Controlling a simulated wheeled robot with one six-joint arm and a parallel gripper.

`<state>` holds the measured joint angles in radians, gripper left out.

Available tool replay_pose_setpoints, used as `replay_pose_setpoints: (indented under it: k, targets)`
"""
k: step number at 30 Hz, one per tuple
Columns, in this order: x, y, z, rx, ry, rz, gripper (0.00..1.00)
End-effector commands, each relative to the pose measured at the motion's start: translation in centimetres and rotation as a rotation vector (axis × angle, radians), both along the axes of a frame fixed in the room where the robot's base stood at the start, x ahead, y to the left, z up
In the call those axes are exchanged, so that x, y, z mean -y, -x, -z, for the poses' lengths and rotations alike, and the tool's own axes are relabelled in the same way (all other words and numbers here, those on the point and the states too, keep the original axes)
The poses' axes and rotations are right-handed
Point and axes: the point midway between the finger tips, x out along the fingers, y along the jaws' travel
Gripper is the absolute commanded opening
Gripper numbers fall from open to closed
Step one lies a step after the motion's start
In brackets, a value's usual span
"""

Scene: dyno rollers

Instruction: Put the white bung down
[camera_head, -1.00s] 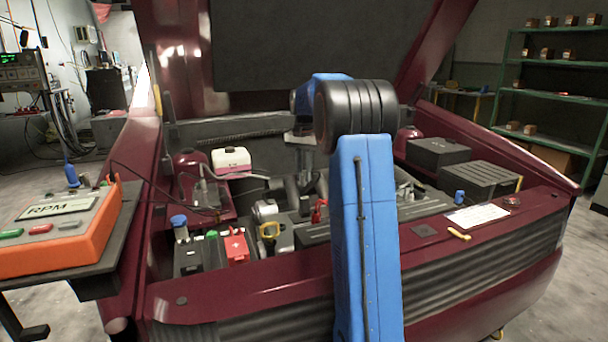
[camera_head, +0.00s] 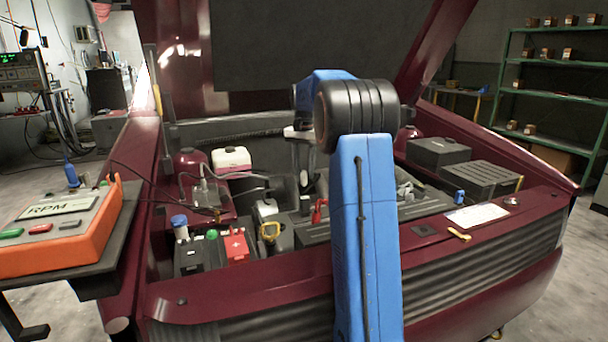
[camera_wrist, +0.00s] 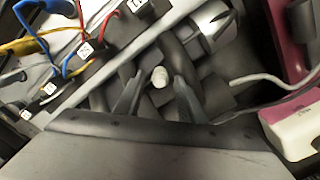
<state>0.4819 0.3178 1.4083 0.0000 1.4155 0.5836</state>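The white bung (camera_wrist: 160,78) is a small pale plug in the middle of the wrist view. In the head view my gripper (camera_head: 304,182) points down into the engine bay behind my blue arm.
The engine bay has a white-capped reservoir (camera_head: 231,158), a battery with a red terminal cover (camera_head: 237,246) and a black box (camera_head: 438,152). Dark hoses and coloured wires (camera_wrist: 68,48) crowd the wrist view. An orange RPM meter (camera_head: 62,238) stands left. The raised bonnet (camera_head: 300,45) is behind.

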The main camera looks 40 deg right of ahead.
Motion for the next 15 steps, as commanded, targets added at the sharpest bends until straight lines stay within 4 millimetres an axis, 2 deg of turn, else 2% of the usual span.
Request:
replay_pose_setpoints:
  k: [9,15]
  targets:
    - [0.0,-0.1,-6.2,0.003,0.002,0.0,0.36]
    - [0.0,0.0,-9.0,0.002,0.001,0.0,0.36]
